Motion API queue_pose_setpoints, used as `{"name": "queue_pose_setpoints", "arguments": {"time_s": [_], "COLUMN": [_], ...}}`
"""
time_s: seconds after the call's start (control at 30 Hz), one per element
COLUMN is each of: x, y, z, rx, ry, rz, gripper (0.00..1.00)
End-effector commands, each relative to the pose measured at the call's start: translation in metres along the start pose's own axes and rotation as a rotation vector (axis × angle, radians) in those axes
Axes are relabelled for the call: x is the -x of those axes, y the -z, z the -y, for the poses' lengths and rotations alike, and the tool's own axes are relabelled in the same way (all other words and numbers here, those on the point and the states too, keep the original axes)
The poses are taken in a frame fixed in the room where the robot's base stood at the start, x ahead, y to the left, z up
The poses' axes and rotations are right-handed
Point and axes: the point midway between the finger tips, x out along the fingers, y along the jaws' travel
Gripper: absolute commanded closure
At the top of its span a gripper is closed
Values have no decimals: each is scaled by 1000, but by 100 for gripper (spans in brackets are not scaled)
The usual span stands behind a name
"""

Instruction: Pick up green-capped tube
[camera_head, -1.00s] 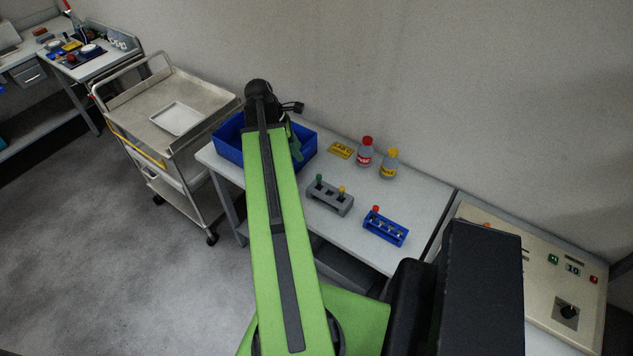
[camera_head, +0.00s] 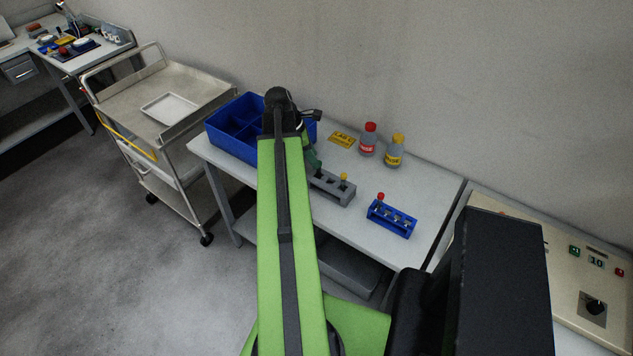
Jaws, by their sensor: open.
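The grey rack (camera_head: 338,197) stands on the white table, with a yellow-capped tube (camera_head: 343,178) in its right part. The green-capped tube cannot be made out; the left end of the rack, where a green cap showed earlier, is behind my arm and gripper. My gripper (camera_head: 314,163) shows only in part, as a dark green piece beside the arm's far end, over or next to the rack's left end. It is open. Whether it touches the tube cannot be seen.
A blue rack (camera_head: 391,219) with a red-capped tube stands to the right. A red-capped bottle (camera_head: 368,139) and a yellow-capped bottle (camera_head: 395,151) stand behind. A blue divided bin (camera_head: 227,143) is at the left.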

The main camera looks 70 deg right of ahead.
Motion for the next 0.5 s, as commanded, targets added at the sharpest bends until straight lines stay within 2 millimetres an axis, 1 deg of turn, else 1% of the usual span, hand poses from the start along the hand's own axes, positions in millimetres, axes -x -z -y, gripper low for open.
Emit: {"name": "queue_pose_setpoints", "arguments": {"time_s": [0.07,0.13,0.3,0.37,0.43,0.5], "x": [-2,-10,-41,-50,-53,-52], "y": [0,2,4,4,2,1], "z": [0,0,0,0,0,0], "rx": [0,0,1,0,0,1], "ry": [0,0,0,-1,-1,-1], "rz": [0,0,0,0,0,0], "gripper": [59,59,59,59,59,59]}}
